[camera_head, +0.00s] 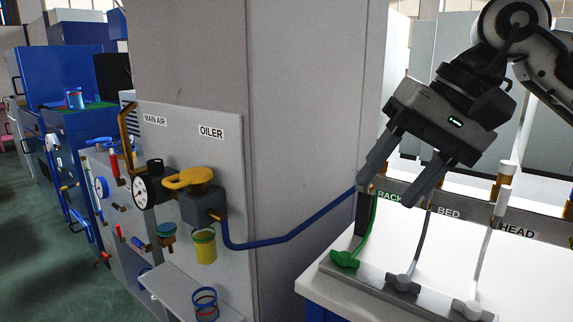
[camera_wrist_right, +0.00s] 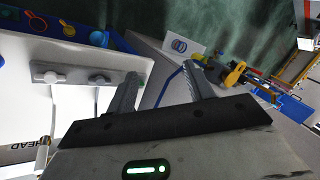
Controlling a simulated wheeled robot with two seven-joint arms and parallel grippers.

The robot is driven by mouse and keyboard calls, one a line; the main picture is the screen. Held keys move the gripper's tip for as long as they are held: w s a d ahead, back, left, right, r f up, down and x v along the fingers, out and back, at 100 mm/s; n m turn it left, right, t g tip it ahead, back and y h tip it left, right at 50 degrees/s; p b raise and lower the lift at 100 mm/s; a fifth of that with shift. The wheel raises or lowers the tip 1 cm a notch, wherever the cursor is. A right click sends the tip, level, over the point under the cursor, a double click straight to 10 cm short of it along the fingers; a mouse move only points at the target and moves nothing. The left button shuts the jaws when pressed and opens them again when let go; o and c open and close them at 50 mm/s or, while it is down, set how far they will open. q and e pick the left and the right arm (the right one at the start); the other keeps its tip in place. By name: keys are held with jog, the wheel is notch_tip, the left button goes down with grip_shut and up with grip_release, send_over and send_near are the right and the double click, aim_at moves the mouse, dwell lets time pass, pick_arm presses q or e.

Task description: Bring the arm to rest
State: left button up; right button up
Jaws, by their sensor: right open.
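My right gripper (camera_head: 388,192) hangs from the upper right in the head view, with its two fingers pointing down and spread apart. Nothing is seen between them. The fingers are in front of or above the RACK end of the labelled rail (camera_head: 470,222); I cannot tell if the left finger touches the black fitting there. In the right wrist view the gripper (camera_wrist_right: 161,70) also shows spread fingers, with the blue hose (camera_wrist_right: 166,88) behind the gap. My left gripper is not in view.
The blue hose (camera_head: 290,238) runs from the oiler panel (camera_head: 225,150) toward RACK. A grey column (camera_head: 300,90) stands left of the gripper.

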jog(key=s+a+f+m+g+y, duration=0.2)
jog(key=a+f+m+g+y, duration=0.1)
jog(key=a+m+y, duration=0.4)
jog(key=s+a+f+m+g+y, duration=0.2)
jog(key=a+f+m+y, duration=0.1)
jog(key=a+m+y, duration=0.5)
jog(key=w+d+f+n+t+h, duration=0.2)
jog(key=d+f+n+t+h, duration=0.35)
jog(key=f+n+t, duration=0.75)
jog(key=w+d+f+n+t+h, duration=0.2)
jog(key=d+f+n+t+h, duration=0.3)
jog(key=f+n+t+h, duration=0.75)
jog(key=s+d+f+m+g, duration=0.3)
jog(key=s+f+m+g, duration=0.1)
jog(key=s+f+g, duration=0.2)
jog(key=s+d+f+m+g, duration=0.3)
jog(key=s+f+g, duration=0.3)
jog(key=s+f, duration=0.2)
jog(key=shift+f+m+y, duration=0.3)
jog(key=shift+f+m, duration=0.15)
jog(key=shift+f, duration=0.1)
